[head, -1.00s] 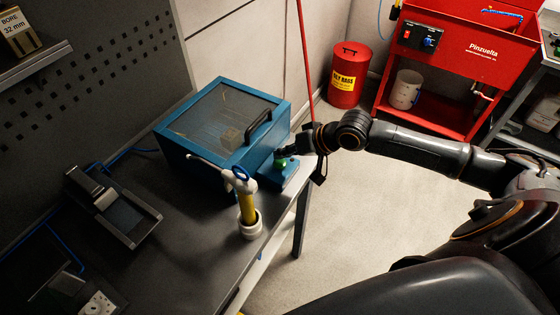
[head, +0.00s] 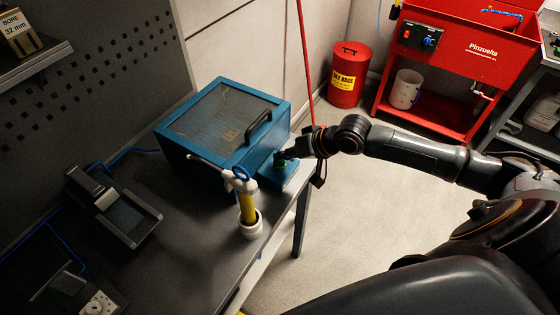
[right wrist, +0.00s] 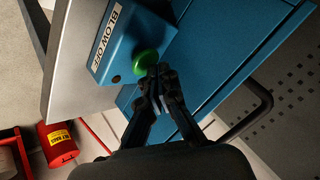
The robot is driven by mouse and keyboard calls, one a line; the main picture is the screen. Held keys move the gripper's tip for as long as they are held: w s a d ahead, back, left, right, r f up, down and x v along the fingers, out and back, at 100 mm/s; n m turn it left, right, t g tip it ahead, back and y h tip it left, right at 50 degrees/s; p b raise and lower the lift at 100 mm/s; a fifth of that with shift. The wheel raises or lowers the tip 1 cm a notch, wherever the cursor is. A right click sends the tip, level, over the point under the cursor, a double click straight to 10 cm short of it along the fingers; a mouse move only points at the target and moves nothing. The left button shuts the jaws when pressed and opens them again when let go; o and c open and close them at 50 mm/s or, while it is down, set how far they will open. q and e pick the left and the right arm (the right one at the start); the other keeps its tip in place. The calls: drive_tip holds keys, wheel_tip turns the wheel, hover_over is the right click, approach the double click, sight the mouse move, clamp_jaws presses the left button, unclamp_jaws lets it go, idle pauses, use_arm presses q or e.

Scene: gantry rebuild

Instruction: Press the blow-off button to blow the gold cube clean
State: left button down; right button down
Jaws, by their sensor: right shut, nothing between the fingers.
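The blue blow-off cabinet (head: 225,125) stands on the dark bench, its lid with a window and black handle shut. The green button (right wrist: 146,62) sits on a blue box labelled "BLOW OFF" (right wrist: 110,32); in the head view the box (head: 277,178) is at the cabinet's front right corner. My right gripper (right wrist: 158,72) is shut and empty, its fingertips at the button's edge. The fingers partly cover the button in the head view; I cannot tell whether it is pressed down. The gold cube cannot be made out through the window. My left gripper is not in view.
A white-and-yellow tool (head: 246,205) stands in a white holder close in front of the cabinet. A grey device (head: 115,208) lies on the bench at left. A red bin (head: 348,80) and red washer (head: 450,45) stand on the floor behind.

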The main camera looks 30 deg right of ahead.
sight(283, 163)
drive_tip(key=shift+f, duration=0.45)
idle(0.4)
drive_tip(key=shift+r+p, duration=1)
drive_tip(key=shift+p, duration=0.15)
wheel_tip(283, 163, up, 5)
drive_tip(key=p, duration=0.5)
drive_tip(key=shift+r+p, duration=0.1)
drive_tip(key=shift+p, duration=0.25)
